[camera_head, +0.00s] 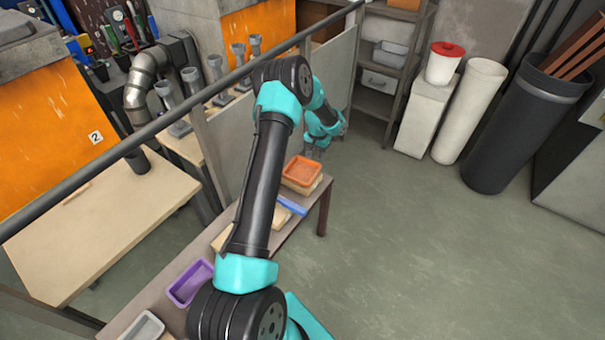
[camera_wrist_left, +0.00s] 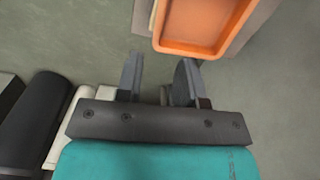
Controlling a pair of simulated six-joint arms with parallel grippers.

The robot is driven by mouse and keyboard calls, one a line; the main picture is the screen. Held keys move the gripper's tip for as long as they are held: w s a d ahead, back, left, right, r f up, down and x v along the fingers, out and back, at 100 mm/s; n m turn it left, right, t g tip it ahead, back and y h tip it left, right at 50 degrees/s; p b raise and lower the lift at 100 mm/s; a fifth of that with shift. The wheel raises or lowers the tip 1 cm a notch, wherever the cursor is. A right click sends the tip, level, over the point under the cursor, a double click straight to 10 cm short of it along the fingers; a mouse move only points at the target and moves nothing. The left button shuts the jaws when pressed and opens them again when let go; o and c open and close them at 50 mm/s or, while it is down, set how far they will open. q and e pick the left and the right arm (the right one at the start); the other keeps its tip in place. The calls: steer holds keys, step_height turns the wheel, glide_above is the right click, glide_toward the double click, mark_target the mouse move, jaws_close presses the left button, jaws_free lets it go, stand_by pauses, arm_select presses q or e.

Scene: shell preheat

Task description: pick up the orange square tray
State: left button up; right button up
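The orange square tray (camera_head: 301,171) sits near the far end of the narrow table, on top of a light wooden block. It also shows at the top of the left wrist view (camera_wrist_left: 203,47), with its near edge just beyond my fingers. My left gripper (camera_head: 315,151) is above and behind the tray in the head view, apart from it. In the left wrist view its two fingers (camera_wrist_left: 160,80) are spread with nothing between them. My right gripper is not in view.
The narrow table (camera_head: 222,226) also holds a purple tray (camera_head: 190,283), a grey tray (camera_head: 143,328) and a blue item (camera_head: 292,206). A grey panel (camera_head: 231,142) stands behind the table. Open floor (camera_head: 420,250) lies to the right.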

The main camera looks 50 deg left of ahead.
arm_select(q)
glide_above(315, 174)
step_height(315, 174, down, 8)
steer(key=shift+w+d+f, duration=0.1)
steer(key=shift+f, duration=0.15)
steer(key=shift+f, duration=2.6)
jaws_close()
steer(key=shift+a, duration=0.2)
